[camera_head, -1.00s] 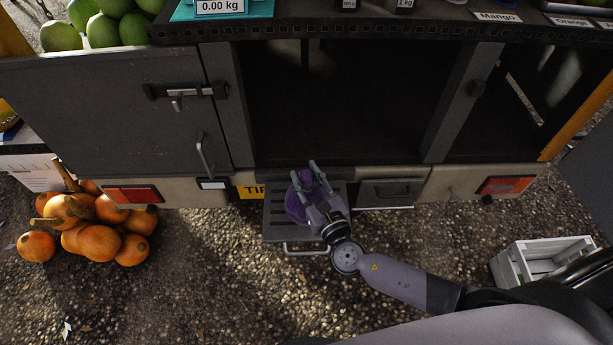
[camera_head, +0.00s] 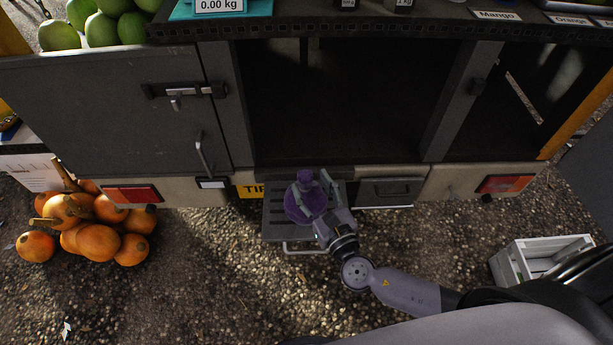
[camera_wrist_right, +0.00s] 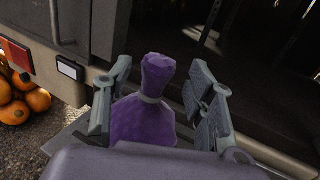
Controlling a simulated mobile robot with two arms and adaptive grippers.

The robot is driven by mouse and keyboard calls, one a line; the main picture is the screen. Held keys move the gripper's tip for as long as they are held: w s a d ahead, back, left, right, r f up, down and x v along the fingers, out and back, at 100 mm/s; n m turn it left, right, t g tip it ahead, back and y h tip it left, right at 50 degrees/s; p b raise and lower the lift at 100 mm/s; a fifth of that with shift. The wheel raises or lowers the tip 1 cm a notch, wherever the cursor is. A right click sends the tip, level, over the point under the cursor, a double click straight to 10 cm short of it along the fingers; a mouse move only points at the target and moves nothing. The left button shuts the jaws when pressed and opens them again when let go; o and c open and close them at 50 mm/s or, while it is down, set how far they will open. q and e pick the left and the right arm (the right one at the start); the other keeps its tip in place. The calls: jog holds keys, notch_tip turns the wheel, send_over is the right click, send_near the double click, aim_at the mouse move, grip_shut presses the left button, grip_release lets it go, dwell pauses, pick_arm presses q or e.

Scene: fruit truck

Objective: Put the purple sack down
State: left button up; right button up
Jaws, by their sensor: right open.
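The purple sack (camera_head: 304,205) stands on the dark slatted step (camera_head: 274,228) under the rear of the truck. It also shows in the right wrist view (camera_wrist_right: 143,122), upright, with a tied neck and a bunched top. My right gripper (camera_head: 317,183) is open at the sack. In the wrist view its two fingers (camera_wrist_right: 158,97) stand apart on either side of the sack's neck, with gaps between them and the neck. The sack's lower part is hidden behind the gripper body in the wrist view. My left gripper is not in view.
Several orange pumpkins (camera_head: 100,240) lie on the gravel at the left. A white crate (camera_head: 508,268) stands on the ground at the right. The truck's open dark compartment (camera_head: 340,110) is above the step, beside a closed grey door (camera_head: 110,110).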

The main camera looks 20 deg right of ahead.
jog(key=s+d, duration=0.1)
jog(key=s, duration=0.7)
jog(key=shift+s+b, duration=0.15)
jog(key=shift+b, duration=0.3)
